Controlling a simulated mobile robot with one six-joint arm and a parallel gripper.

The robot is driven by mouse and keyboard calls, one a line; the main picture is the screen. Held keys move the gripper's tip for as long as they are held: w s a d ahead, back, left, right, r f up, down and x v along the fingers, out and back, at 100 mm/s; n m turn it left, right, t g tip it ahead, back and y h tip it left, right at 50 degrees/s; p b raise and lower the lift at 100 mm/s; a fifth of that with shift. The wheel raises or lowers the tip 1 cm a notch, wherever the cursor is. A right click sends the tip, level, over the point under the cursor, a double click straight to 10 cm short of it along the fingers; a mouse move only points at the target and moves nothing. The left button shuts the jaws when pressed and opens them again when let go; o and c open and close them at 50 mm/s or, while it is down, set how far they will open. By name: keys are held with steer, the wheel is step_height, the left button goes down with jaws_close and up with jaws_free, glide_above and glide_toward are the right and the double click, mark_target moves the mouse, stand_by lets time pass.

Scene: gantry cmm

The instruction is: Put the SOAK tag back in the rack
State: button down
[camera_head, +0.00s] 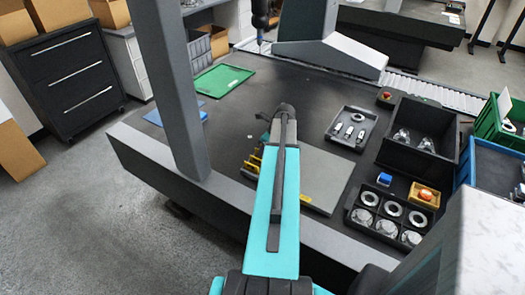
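No lettering can be read, so I cannot pick out the SOAK tag. Yellow pieces (252,166) stick out to the left of my turquoise arm at the edge of a grey-green plate; they may belong to the rack, but my arm hides most of that spot. My arm reaches up the middle of the picture over the table. No fingers of my gripper show; they seem hidden behind the arm. I cannot see whether it holds anything.
On the dark table (300,75) are a green tray (222,80), a tray with small parts (351,128), a black bin (416,136), a ring holder (388,216), a blue block (384,179) and an orange-yellow box (424,195). A grey column (172,90) stands at left.

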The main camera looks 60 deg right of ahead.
steer(key=shift+f, duration=0.25)
steer(key=c, duration=2.4)
jaws_free()
steer(key=shift+c, duration=0.2)
steer(key=o, duration=0.8)
steer(key=shift+c, duration=0.2)
steer(key=shift+r, duration=0.2)
steer(key=shift+r+p, duration=2.6)
steer(key=shift+r, duration=0.75)
steer(key=shift+s, duration=0.1)
